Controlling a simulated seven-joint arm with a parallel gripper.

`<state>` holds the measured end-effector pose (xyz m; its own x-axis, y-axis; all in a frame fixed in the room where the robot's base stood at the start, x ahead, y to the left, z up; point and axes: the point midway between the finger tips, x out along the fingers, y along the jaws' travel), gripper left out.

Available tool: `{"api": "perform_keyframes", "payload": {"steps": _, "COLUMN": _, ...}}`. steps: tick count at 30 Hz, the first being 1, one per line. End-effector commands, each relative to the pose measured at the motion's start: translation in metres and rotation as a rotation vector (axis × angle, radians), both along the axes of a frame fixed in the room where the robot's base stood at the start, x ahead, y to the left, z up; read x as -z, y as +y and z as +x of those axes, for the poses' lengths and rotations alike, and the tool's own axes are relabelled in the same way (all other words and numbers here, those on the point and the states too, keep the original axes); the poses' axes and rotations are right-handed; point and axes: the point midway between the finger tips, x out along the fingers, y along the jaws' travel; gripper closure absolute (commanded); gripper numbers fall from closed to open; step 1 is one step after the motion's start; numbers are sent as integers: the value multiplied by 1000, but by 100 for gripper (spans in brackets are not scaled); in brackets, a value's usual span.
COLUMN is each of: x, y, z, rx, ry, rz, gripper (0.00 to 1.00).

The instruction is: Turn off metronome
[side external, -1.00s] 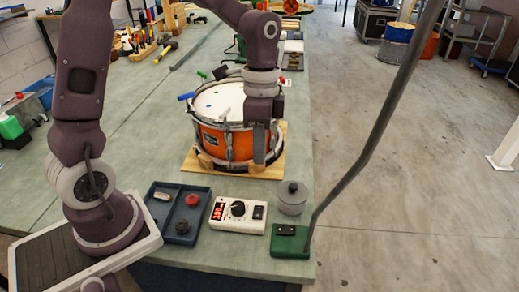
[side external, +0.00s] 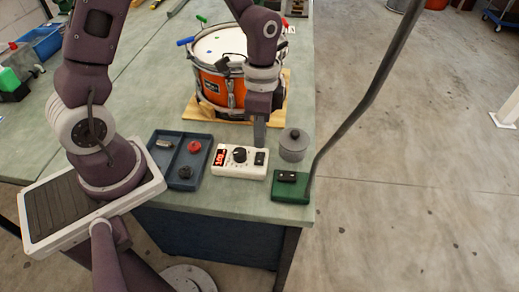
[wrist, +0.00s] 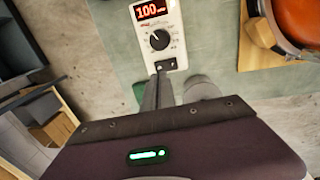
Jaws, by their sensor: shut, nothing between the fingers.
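The metronome (side external: 229,171) is a white box on the bench with a red lit display, a black knob (side external: 240,155) and a black rocker switch (side external: 260,158) at its right end. In the wrist view the metronome (wrist: 145,30) reads 100, and the switch (wrist: 166,65) is at its near end. My gripper (side external: 260,146) is shut and empty, pointing down just behind the switch. In the wrist view my gripper (wrist: 159,76) has its tips beside the switch, partly covering that end. I cannot tell whether they touch it.
A blue divided tray (side external: 161,179) is on the left. An orange snare drum (side external: 213,88) stands behind on a wooden board.

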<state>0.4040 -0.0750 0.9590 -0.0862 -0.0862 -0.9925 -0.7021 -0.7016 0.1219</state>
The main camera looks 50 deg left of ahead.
Motion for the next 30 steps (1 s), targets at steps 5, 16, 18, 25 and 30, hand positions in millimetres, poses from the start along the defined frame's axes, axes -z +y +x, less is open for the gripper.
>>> {"api": "perform_keyframes", "payload": {"steps": 5, "x": 32, "y": -3, "z": -4, "rx": 0, "ry": 5, "rz": 1, "gripper": 100}}
{"api": "perform_keyframes", "payload": {"steps": 16, "x": 48, "y": -4, "z": -4, "rx": 0, "ry": 0, "rz": 0, "gripper": 100}}
{"api": "perform_keyframes", "payload": {"steps": 18, "x": 48, "y": -4, "z": -4, "rx": 0, "ry": 0, "rz": 0, "gripper": 100}}
{"api": "perform_keyframes", "payload": {"steps": 25, "x": 52, "y": -5, "z": -6, "rx": 0, "ry": 1, "rz": 1, "gripper": 100}}
{"api": "perform_keyframes", "payload": {"steps": 30, "x": 53, "y": -5, "z": -6, "rx": 0, "ry": 3, "rz": 0, "gripper": 100}}
